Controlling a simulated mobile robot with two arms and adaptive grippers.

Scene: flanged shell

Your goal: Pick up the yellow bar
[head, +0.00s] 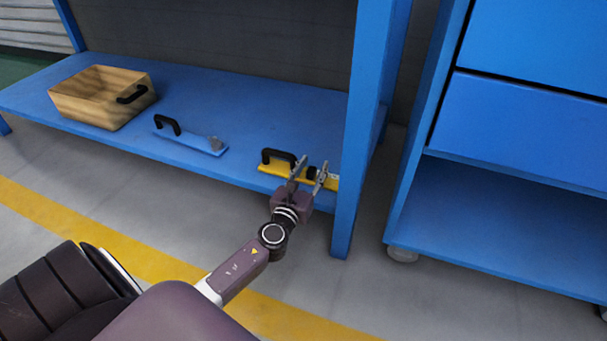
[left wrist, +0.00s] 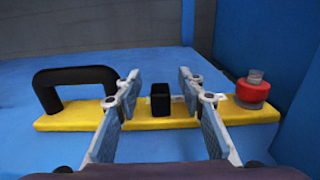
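The yellow bar (head: 268,169) lies on the blue lower shelf near its right post in the head view. In the left wrist view the yellow bar (left wrist: 62,121) runs across the picture, with a black handle (left wrist: 75,77) at its left, a small black block (left wrist: 160,99) mid-length and a red and grey knob (left wrist: 252,91) at its right. My left gripper (head: 310,167) is open at the bar. In the left wrist view its two fingers (left wrist: 158,85) stand apart, with the black block between them in the picture. Whether they touch it I cannot tell. My right gripper is out of view.
A blue bar with a black handle (head: 190,139) and a wooden box (head: 92,98) sit farther left on the shelf (head: 245,105). The blue post (head: 355,150) stands just right of my left gripper. A blue cabinet (head: 500,200) is farther right.

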